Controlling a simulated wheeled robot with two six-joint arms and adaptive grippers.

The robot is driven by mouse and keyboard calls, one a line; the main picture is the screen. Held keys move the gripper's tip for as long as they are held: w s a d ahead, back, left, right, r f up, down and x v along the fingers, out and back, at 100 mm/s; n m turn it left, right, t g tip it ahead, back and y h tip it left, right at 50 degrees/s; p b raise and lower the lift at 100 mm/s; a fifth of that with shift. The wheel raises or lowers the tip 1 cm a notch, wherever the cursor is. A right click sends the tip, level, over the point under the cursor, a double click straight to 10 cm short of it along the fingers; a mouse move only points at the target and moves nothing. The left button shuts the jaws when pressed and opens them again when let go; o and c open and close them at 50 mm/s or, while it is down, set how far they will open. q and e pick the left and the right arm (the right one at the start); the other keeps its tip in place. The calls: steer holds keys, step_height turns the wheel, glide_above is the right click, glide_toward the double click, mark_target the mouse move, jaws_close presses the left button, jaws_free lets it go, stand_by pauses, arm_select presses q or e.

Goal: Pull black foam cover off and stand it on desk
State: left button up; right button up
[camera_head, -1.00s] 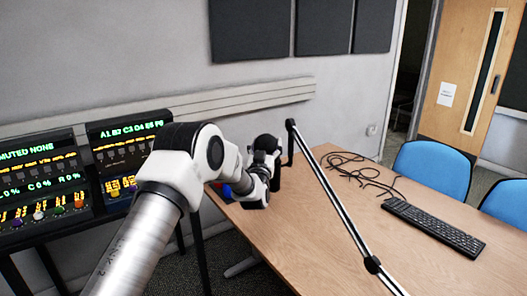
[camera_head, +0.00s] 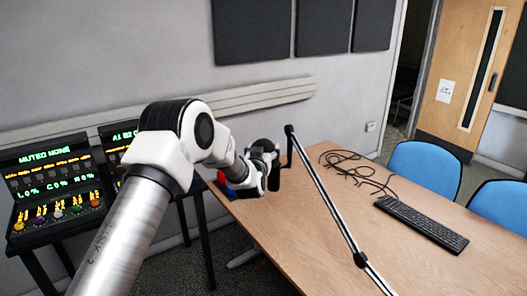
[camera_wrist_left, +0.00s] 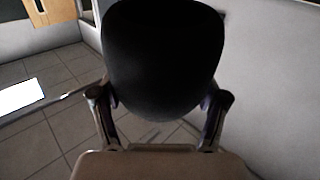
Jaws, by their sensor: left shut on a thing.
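The black foam cover (camera_wrist_left: 162,55) is a large, dark, rounded shape filling the upper middle of the left wrist view. My left gripper (camera_wrist_left: 160,98) is shut on it, with one finger on each side of its lower end. In the head view my left gripper (camera_head: 266,165) is above the far left part of the desk (camera_head: 300,225), close to the upper end of a silver boom arm (camera_head: 330,199). There the cover cannot be told apart from the dark gripper parts. Whether the cover touches anything beyond the gripper is hidden. My right gripper is not in view.
A black keyboard (camera_head: 421,224) and a tangled black cable (camera_head: 352,170) lie on the desk. Blue chairs (camera_head: 425,168) stand at its far right side. Lit control panels (camera_head: 55,185) stand at the left.

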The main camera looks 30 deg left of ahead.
mark_target(263, 140)
arm_select(q)
step_height(263, 140, up, 2)
steer(key=shift+s+r+p, duration=0.1)
steer(key=shift+p, duration=0.25)
steer(key=shift+r+p, duration=0.5)
steer(key=shift+r, duration=0.35)
steer(key=shift+r+p, duration=0.75)
steer(key=shift+r, duration=0.9)
